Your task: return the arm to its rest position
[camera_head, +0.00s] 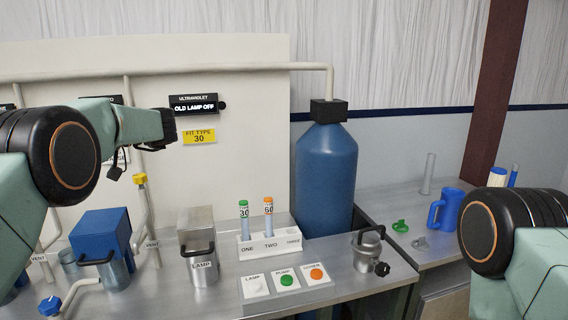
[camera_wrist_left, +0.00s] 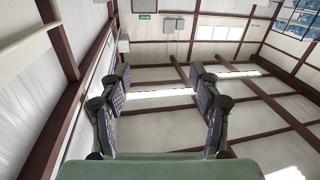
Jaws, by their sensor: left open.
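My left arm comes in from the left in the head view, raised above the bench. Its wrist end, with the dark parts of my left gripper (camera_head: 165,128), is in front of the white panel, left of the ultraviolet sign. In the left wrist view the two fingers of my left gripper (camera_wrist_left: 160,78) stand wide apart with nothing between them. Behind them are the wall and roof beams. Part of my right arm shows at the right edge of the head view, and its gripper is out of the picture.
Below are a blue box (camera_head: 103,234), a metal lamp can (camera_head: 203,262), a tube rack (camera_head: 268,246) and a button panel (camera_head: 285,283). A big blue bottle (camera_head: 326,180) stands behind. A blue jug (camera_head: 445,210) is on the right bench. The air around the left gripper looks free.

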